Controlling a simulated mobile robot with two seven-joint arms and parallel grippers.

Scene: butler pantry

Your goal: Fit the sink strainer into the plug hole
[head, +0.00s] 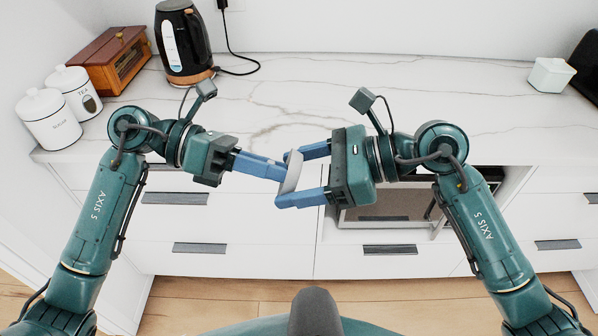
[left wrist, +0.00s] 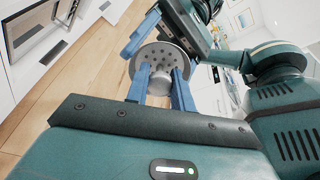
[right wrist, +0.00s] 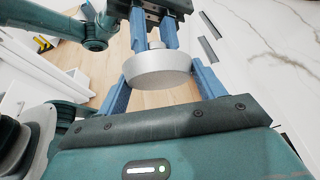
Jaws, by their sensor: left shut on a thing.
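The sink strainer (head: 291,172) is a pale grey round piece held in the air in front of the counter. In the left wrist view its perforated disc (left wrist: 165,57) faces that camera, with a short knob between the fingers. My left gripper (head: 283,172) is shut on the knob. My right gripper (head: 306,175) is open, its fingers on either side of the strainer's rim. The right wrist view shows the strainer's smooth side wall (right wrist: 158,70) between those fingertips; I cannot tell whether they touch it. No plug hole or sink is in view.
The white marble counter (head: 290,100) is mostly clear in the middle. A black kettle (head: 182,45), a wooden bread box (head: 112,60) and two white canisters (head: 48,120) stand at the left. A pale green box (head: 551,75) stands at the right. White drawers (head: 240,215) are below.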

